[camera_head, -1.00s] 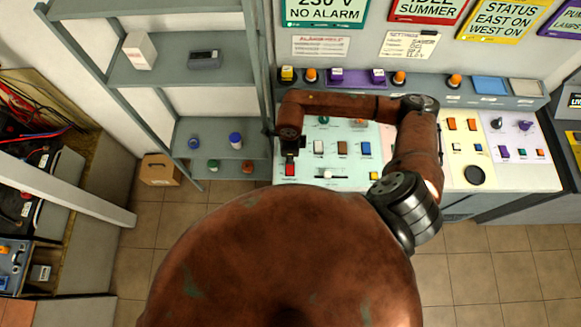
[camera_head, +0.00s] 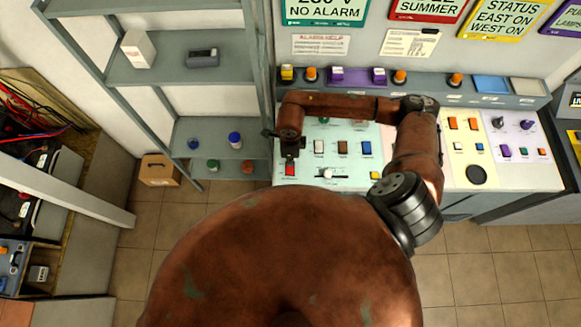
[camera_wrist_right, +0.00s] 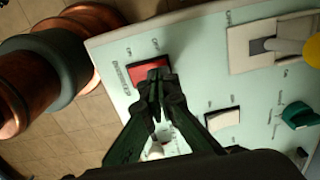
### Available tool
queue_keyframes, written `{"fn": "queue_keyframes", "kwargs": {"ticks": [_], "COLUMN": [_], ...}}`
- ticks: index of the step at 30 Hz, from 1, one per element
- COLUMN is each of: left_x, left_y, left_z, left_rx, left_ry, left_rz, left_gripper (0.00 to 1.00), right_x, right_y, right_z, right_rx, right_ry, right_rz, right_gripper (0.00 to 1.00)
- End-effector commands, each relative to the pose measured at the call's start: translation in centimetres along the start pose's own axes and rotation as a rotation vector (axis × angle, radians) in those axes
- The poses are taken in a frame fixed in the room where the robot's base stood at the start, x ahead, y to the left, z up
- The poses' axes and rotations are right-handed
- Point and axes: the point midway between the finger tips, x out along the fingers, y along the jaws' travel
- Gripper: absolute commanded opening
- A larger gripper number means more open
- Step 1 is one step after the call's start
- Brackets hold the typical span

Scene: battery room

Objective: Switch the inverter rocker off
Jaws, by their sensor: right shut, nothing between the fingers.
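A red rocker (camera_head: 290,170) sits at the left front corner of the pale green panel (camera_head: 306,184). In the right wrist view the red rocker (camera_wrist_right: 146,69) has a small label beside it, too blurred to read. My right gripper (camera_head: 290,158) is over this corner. In the wrist view the right gripper (camera_wrist_right: 158,78) is shut and empty, its fingertips at the edge of the rocker and covering part of it. I cannot tell whether they touch it or which way it is tipped. My left gripper is not in view.
A white rocker (camera_wrist_right: 222,118) and a green knob (camera_wrist_right: 300,115) are close to the right gripper. Brown and blue rockers (camera_head: 367,148) and a slider (camera_head: 328,174) share the panel. Grey shelves (camera_head: 180,65) stand to the left. My right arm hides part of the panel.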

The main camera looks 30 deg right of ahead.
Motion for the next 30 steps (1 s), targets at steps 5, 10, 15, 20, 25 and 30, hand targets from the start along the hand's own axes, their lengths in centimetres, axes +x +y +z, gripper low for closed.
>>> {"fn": "queue_keyframes", "kwargs": {"ticks": [5, 10, 15, 20, 25, 30], "left_x": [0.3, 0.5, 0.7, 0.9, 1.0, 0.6], "left_y": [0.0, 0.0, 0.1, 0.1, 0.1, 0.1], "left_z": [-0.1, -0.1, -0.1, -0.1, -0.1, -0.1], "left_rx": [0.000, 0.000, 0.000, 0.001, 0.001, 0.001], "left_ry": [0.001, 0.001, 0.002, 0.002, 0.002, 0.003], "left_rz": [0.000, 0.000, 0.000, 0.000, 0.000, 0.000], "left_gripper": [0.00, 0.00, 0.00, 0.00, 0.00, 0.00], "right_x": [0.3, 0.6, 0.8, 1.0, 1.1, 0.4], "right_y": [0.0, 0.0, 0.0, 0.0, 0.0, 0.0], "right_z": [0.0, 0.0, 0.0, 0.0, 0.0, 0.0], "right_rx": [0.000, 0.000, 0.000, 0.000, 0.000, 0.000], "right_ry": [0.000, 0.000, 0.000, 0.000, 0.000, 0.000], "right_rz": [0.000, 0.000, 0.000, 0.000, 0.000, -0.001], "right_gripper": [0.00, 0.00, 0.00, 0.00, 0.00, 0.00]}}
